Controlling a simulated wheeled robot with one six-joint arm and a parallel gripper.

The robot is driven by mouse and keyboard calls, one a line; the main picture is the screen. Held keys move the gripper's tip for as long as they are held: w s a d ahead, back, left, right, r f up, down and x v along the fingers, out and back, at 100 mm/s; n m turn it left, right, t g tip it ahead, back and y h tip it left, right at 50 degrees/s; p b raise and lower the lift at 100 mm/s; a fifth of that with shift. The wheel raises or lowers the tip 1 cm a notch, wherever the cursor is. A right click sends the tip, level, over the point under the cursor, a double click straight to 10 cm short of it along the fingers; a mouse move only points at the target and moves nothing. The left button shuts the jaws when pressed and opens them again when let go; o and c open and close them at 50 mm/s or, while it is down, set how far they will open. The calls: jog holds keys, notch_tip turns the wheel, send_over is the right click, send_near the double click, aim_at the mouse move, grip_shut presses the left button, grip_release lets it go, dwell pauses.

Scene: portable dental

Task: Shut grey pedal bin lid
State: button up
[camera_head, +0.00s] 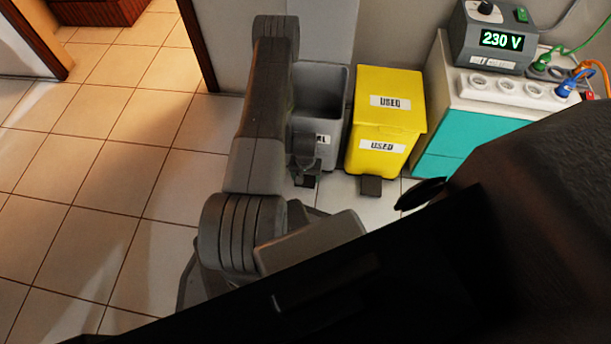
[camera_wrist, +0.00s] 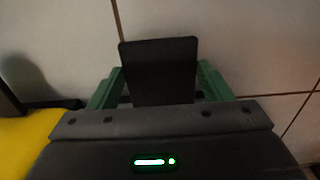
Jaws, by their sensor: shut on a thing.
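The grey pedal bin (camera_head: 336,105) stands against the wall in the head view, partly hidden by my arm. Its top is open and I see into it. A lighter grey upright panel (camera_head: 325,30) rises behind it; I cannot tell whether this is the raised lid. My gripper (camera_head: 306,181) is low at the bin's front, by its foot. In the wrist view its green fingers (camera_wrist: 160,88) are shut on a flat dark plate (camera_wrist: 160,65), which looks like the bin's pedal.
A yellow bin (camera_head: 388,112) with its lid down and a black pedal (camera_head: 371,186) stands close on the right. Beyond it is a white and teal cabinet (camera_head: 470,145) with a power unit (camera_head: 492,38) and cables. The tiled floor (camera_head: 90,170) on the left is clear.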

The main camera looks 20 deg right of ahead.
aim_at(305, 179)
jog(key=shift+s+a+f, duration=0.1)
jog(key=shift+f, duration=0.35)
jog(key=shift+s, duration=0.1)
jog(key=o, duration=1.4)
jog(key=shift+r, duration=0.1)
notch_tip(305, 179, up, 14)
jog(key=p, duration=0.4)
jog(key=shift+p, duration=0.3)
